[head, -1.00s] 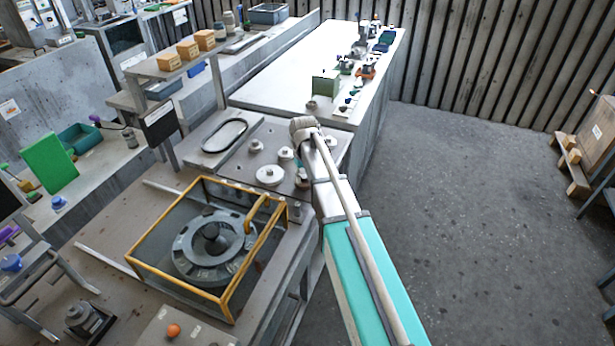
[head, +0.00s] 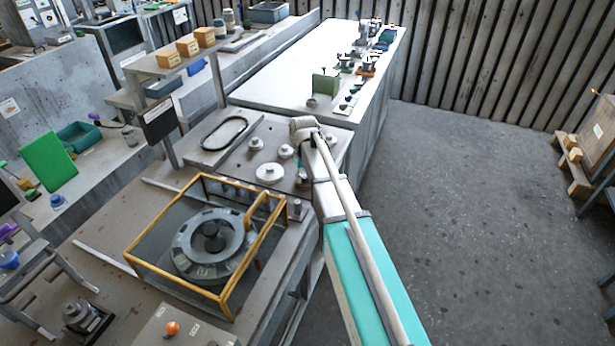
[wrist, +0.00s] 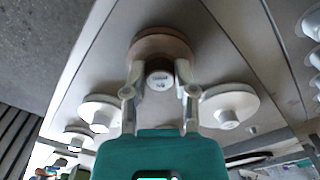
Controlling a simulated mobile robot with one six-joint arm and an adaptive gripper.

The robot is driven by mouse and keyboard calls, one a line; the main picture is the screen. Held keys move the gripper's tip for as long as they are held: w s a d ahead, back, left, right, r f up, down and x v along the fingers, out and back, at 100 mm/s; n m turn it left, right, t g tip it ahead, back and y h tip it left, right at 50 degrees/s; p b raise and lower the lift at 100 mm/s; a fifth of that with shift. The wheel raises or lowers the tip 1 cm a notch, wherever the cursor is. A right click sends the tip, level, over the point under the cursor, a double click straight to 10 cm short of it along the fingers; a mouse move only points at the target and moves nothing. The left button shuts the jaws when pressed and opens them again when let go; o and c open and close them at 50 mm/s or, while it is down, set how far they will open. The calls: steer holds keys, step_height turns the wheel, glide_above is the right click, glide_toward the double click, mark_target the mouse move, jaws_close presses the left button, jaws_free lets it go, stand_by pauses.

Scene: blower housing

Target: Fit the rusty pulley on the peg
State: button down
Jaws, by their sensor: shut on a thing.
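The rusty pulley (wrist: 160,43) is a brown-rimmed disc with a grey hub, in the upper middle of the wrist view. My gripper (wrist: 160,77) is shut on its hub, with one finger on each side. In the head view my arm covers most of the gripper and the pulley. The pulley is over or on the grey plate (head: 232,165); I cannot tell whether it touches it. No bare peg shows clearly, and anything under the pulley is hidden.
Pale pulleys stand close on both sides, a left one (wrist: 100,112) and a right one (wrist: 228,106). A large pale pulley (head: 269,173) is also on the plate. A black belt (head: 224,133) lies behind. A yellow-framed guard (head: 203,178) stands in front.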

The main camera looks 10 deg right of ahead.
steer(key=shift+c, duration=1.7)
jaws_free()
steer(key=shift+r, duration=0.25)
steer(key=shift+w+r+p, duration=0.1)
steer(key=shift+r+p, duration=0.95)
steer(key=shift+p, duration=0.2)
steer(key=shift+r+p, duration=2.5)
steer(key=shift+p, duration=0.05)
